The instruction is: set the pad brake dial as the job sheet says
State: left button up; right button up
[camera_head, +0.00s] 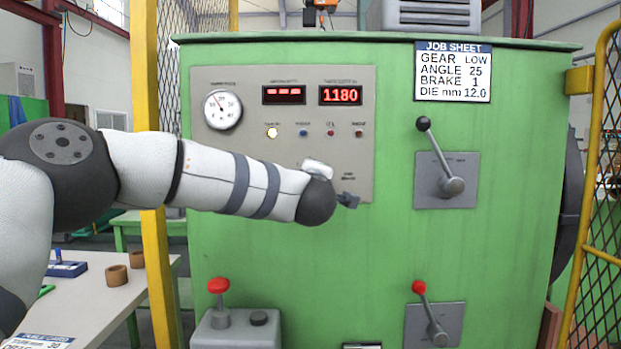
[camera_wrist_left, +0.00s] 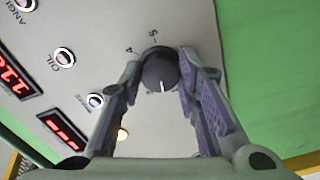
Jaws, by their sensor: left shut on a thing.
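The brake dial (camera_wrist_left: 157,74) is a dark round knob on the grey panel, seen in the left wrist view. Its white mark points toward the bottom of that picture. My left gripper (camera_wrist_left: 160,66) is shut on the dial, one finger on each side. The job sheet (camera_head: 453,72) reads gear LOW, angle 25, brake 1, die mm 12.0. My right gripper is not in view.
The grey panel (camera_head: 275,170) carries a gauge (camera_head: 222,110), a red display (camera_head: 340,95) reading 1180 and a lit yellow lamp (camera_head: 272,133). A black-knobbed lever (camera_head: 440,160) and a red-knobbed lever (camera_head: 430,315) stand right. A yellow post (camera_head: 152,80) is left, behind my arm.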

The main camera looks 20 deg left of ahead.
pick_arm(q)
jog(key=shift+n, duration=1.8)
jog(key=o, duration=1.2)
jog(key=shift+c, duration=0.2)
jog(key=v, duration=1.2)
